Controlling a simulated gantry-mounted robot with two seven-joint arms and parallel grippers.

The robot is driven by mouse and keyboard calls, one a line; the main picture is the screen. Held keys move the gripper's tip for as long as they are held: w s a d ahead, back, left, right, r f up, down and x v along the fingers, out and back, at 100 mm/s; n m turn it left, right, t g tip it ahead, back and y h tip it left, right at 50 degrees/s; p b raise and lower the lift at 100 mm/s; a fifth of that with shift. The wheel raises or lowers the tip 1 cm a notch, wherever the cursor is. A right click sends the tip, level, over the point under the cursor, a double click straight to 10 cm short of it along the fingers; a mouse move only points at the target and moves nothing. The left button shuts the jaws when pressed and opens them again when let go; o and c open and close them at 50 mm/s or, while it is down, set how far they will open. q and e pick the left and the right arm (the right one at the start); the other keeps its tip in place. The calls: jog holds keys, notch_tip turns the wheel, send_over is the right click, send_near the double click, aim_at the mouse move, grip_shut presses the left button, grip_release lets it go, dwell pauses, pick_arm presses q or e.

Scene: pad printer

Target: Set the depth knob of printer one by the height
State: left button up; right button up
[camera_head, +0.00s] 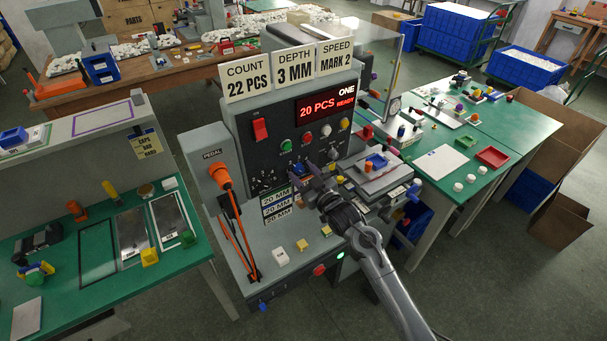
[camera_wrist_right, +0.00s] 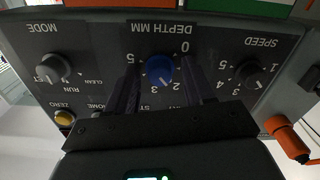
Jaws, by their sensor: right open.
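Printer one (camera_head: 262,150) stands in the middle of the head view, with "ONE" and "20 PCS READY" on its red display (camera_head: 325,105). The blue depth knob (camera_wrist_right: 160,70) shows under "DEPTH MM" in the wrist view, where the panel appears upside down. Its white mark points toward the 2 and 3 side of the scale; the exact setting is hard to read. My right gripper (camera_head: 306,180) is at the panel, its open fingers on either side of the knob (camera_wrist_right: 158,76); contact cannot be told. A depth sign (camera_head: 295,68) reads 3 MM.
The speed knob (camera_wrist_right: 249,73) and mode knob (camera_wrist_right: 48,67) flank the depth knob. An orange pedal plug (camera_head: 222,174) with cables hangs at the printer's left. Green benches with tools (camera_head: 180,262) and parts (camera_head: 520,125) stand on both sides.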

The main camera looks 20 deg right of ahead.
jog(key=shift+c, duration=0.4)
grip_shut()
jog(key=shift+r+m+p, duration=0.1)
jog(key=shift+m+p, duration=0.6)
jog(key=shift+p, duration=0.05)
jog(key=shift+m+p, duration=0.85)
jog(key=shift+m, duration=0.35)
jog(key=m+p, duration=0.2)
jog(key=m, duration=0.2)
jog(key=shift+m+p, duration=0.5)
jog(key=shift+m, duration=0.2)
